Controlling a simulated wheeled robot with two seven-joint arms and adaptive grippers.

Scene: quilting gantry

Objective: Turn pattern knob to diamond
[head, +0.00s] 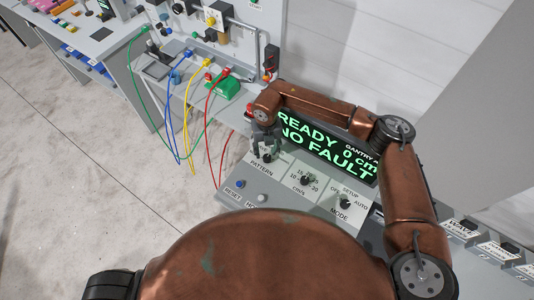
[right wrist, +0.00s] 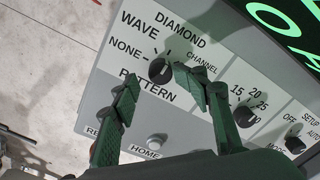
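The pattern knob (right wrist: 160,70) is a black round knob on the light grey control panel. Labels NONE, WAVE, DIAMOND and CHANNEL surround it, with PATTERN below. I cannot clearly tell which label its pointer faces. My right gripper (right wrist: 155,82) has its two green fingers spread, with the knob showing between the tips and no finger clearly touching it. In the head view my right gripper (head: 266,150) hangs over the PATTERN part of the panel and partly hides the knob. My left gripper is not in view.
The speed knob (head: 304,181) and the mode knob (head: 345,202) sit to the right. A display (head: 325,146) reading READY, NO FAULT stands behind. The home button (right wrist: 156,141) lies near the fingers. Coloured cables (head: 188,110) hang from the bench at left.

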